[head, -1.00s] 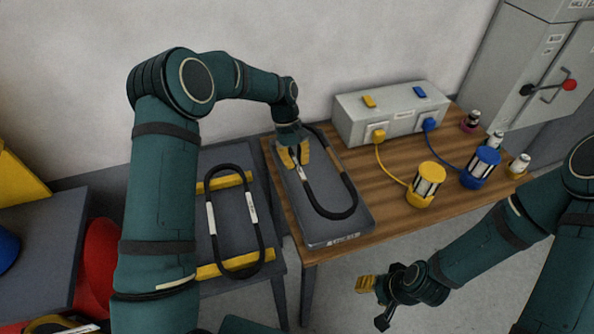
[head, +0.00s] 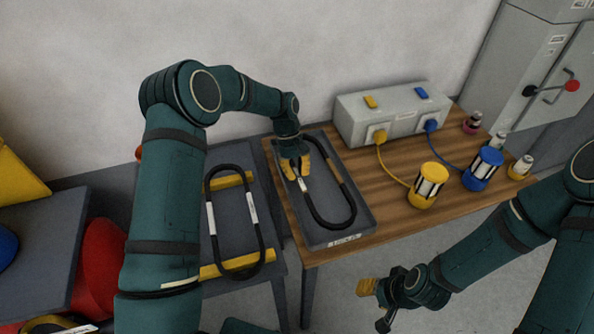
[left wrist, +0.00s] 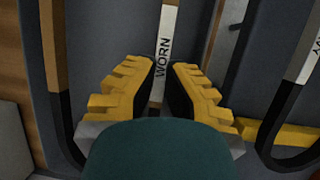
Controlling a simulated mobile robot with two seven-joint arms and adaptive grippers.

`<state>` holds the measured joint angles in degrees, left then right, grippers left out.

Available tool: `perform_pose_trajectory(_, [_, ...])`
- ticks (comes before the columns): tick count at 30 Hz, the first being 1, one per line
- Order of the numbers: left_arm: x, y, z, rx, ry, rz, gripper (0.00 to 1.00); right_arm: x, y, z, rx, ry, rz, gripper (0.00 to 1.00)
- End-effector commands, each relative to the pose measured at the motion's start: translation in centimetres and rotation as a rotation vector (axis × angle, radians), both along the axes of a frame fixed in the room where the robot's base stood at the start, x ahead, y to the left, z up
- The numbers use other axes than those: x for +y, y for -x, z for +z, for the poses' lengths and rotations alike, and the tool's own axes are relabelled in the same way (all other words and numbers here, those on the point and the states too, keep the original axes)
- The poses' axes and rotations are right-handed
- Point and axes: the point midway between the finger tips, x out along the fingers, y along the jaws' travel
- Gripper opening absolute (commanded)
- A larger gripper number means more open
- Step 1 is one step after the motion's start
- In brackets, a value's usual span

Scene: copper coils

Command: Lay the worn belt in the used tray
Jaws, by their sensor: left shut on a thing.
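The worn belt (head: 351,193) is a black loop with a tan stretch and a white label. It lies within the outline of the dark grey tray (head: 318,237) on the wooden table; whether all of it touches the floor is unclear. My left gripper (head: 296,178) is shut on the belt's labelled left side, and the far part of the loop is partly hidden behind it. In the left wrist view, the label reading WORN (left wrist: 164,62) shows between the yellow fingers (left wrist: 160,98). My right gripper (head: 376,303) is open and empty, in front of the table.
A second black belt (head: 210,219) lies across yellow bars (head: 222,266) on the grey table at left. A grey box (head: 392,112) with yellow and blue corded lamps (head: 428,187) stands right of the tray. Small jars and a grey cabinet (head: 552,85) are farther right.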

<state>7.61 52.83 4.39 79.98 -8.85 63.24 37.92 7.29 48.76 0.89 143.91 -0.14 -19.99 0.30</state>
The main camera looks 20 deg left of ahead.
Motion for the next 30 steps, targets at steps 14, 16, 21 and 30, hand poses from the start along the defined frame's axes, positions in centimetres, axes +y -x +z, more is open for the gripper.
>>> perform_pose_trajectory(14, [0.0,0.1,0.3,0.002,0.0,0.0,0.34,0.0,0.0,0.1,0.0,0.0,0.0,0.47])
perform_pose_trajectory(16, [0.0,0.0,0.9,0.002,0.0,0.0,0.34,0.0,0.0,0.4,0.001,0.0,0.0,0.47])
perform_pose_trajectory(21, [0.7,-0.7,3.5,-0.003,-0.001,0.002,0.34,0.0,0.1,1.0,0.002,0.0,0.0,0.47])
perform_pose_trajectory(30, [2.4,-2.4,9.3,-0.003,0.0,0.001,0.34,0.0,-0.3,2.0,-0.006,0.001,-0.007,0.47])
